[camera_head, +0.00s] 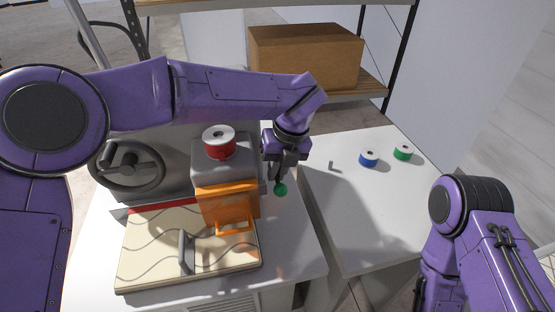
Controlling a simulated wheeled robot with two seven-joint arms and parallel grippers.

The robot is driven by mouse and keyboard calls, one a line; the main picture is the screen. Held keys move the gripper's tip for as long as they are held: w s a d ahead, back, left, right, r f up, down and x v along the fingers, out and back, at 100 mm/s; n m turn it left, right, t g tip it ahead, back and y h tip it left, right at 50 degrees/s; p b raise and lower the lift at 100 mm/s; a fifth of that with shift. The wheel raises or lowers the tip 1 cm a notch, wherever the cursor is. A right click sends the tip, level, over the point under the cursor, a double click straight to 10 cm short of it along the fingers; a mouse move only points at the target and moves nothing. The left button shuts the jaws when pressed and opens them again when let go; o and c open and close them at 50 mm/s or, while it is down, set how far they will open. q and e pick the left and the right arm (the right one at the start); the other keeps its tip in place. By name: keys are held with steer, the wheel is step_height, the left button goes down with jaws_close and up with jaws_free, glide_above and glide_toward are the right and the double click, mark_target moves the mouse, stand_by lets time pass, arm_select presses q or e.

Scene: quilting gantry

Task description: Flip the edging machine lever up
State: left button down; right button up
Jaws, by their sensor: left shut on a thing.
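The edging machine (205,170) stands on a white table, with a grey body and an orange front cover (228,203). Its lever ends in a green knob (281,189) at the machine's right side. My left gripper (279,180) points down at the lever from above and is shut on it just over the green knob. The lever's shaft is mostly hidden by the fingers. My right gripper (422,295) is at the lower right, partly cut off by the frame's edge, and its fingers do not show clearly.
A red spool (219,143) sits on top of the machine. A patterned board with a handle (150,250) lies in front. A blue spool (369,158), a green spool (403,152) and a small grey peg (331,166) stand on the right table (350,215). A cardboard box (305,57) is on the shelf behind.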

arm_select(q)
steer(key=r+g+p, duration=0.1)
steer(key=p, duration=0.1)
steer(key=r+g+h+p, duration=0.1)
steer(key=r+p, duration=0.1)
steer(key=p, duration=0.1)
steer(key=shift+w+a+r, duration=0.1)
steer(key=shift+w, duration=0.25)
steer(key=shift+w+r+g+p, duration=0.2)
steer(key=shift+g+p, duration=0.6)
steer(key=shift+p, duration=0.4)
